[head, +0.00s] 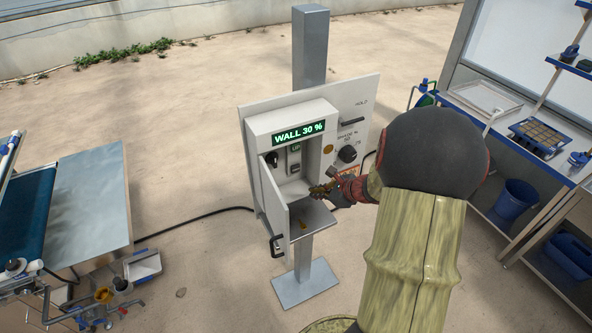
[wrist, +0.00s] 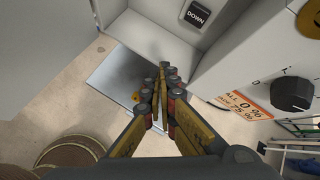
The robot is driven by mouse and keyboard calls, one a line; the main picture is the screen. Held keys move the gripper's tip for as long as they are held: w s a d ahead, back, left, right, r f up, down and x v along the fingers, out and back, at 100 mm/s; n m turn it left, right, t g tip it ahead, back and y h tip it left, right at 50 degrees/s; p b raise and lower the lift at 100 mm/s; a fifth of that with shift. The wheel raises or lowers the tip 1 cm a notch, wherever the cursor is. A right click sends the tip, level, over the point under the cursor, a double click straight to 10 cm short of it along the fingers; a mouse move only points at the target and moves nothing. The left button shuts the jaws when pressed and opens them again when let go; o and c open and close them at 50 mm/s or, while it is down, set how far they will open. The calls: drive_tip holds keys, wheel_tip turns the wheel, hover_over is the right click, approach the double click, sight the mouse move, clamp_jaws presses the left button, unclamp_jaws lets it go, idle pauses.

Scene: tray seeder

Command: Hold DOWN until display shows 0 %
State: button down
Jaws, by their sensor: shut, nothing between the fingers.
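The control box (head: 262,126) is mounted on a post, and its green display (head: 299,132) reads "WALL 30 %". Its door (head: 273,203) stands open at the left. The dark DOWN button (wrist: 197,13) shows at the top of the wrist view, on the light panel inside the box. My gripper (head: 322,191) is in front of the box's open lower right side. In the wrist view my gripper (wrist: 164,78) is shut and empty, with its fingertips below the DOWN button and apart from it in the picture.
A dark knob (wrist: 291,94) and an orange label (wrist: 245,104) with percentages are on the panel at the right. The door handle (head: 277,246) sticks out. A shelf bench (head: 478,117) stands at the right, a blue-belted machine (head: 24,222) at the left.

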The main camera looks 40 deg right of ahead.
sight(296, 169)
drive_tip(key=shift+w+d, duration=0.3)
drive_tip(key=shift+w, duration=1.1)
drive_tip(key=shift+w+d, duration=0.35)
drive_tip(key=shift+w, duration=1)
drive_tip(key=shift+w+d, duration=0.3)
drive_tip(key=shift+w, duration=1.1)
drive_tip(key=shift+w, duration=0.1)
drive_tip(key=shift+w+d, duration=0.15)
drive_tip(key=shift+w, duration=0.15)
drive_tip(key=shift+w+d, duration=0.1)
drive_tip(key=shift+w, duration=0.3)
idle(3.0)
